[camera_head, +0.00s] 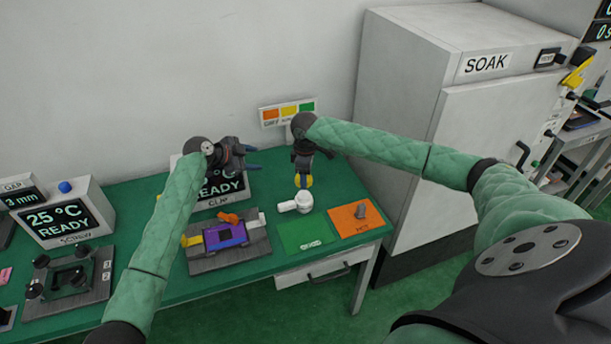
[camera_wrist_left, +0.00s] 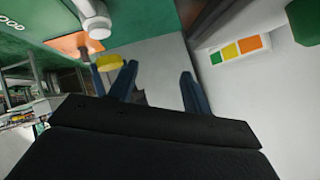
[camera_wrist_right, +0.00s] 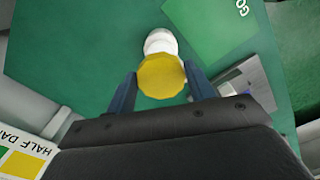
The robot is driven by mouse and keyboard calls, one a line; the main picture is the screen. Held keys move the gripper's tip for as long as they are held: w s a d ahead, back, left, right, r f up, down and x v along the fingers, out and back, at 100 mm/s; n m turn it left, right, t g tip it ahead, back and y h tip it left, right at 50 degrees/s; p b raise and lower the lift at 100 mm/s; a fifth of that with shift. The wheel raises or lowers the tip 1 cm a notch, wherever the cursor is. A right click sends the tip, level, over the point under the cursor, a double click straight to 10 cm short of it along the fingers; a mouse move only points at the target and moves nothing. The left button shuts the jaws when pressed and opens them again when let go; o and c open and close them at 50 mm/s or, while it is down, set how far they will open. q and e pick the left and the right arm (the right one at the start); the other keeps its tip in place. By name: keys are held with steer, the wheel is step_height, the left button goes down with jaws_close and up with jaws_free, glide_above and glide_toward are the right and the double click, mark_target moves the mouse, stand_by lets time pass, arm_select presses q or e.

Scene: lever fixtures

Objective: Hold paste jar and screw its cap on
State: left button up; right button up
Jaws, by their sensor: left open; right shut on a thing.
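The white paste jar (camera_head: 304,201) is on the green bench, with a white stub-like part on its left in the head view. It also shows in the left wrist view (camera_wrist_left: 97,27) and, partly hidden behind the cap, in the right wrist view (camera_wrist_right: 160,40). My right gripper (camera_head: 304,178) points down and is shut on the yellow cap (camera_wrist_right: 162,76), held above the jar and apart from it. The cap also shows in the left wrist view (camera_wrist_left: 109,62). My left gripper (camera_head: 250,158) is open and empty, up and to the left of the jar.
A fixture (camera_head: 228,236) with a purple plate is to the left. A READY display (camera_head: 222,187) stands behind. The SOAK cabinet (camera_head: 430,110) is right.

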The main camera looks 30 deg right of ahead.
mark_target(278, 205)
arm_select(q)
steer(key=s+f+n+g+y, duration=0.3)
steer(key=s+f+y, duration=0.4)
steer(key=shift+a+x, duration=0.15)
steer(key=shift+x, duration=2.85)
steer(key=shift+a+x, duration=0.1)
steer(key=shift+x, duration=2.95)
steer(key=shift+f, duration=0.1)
jaws_close()
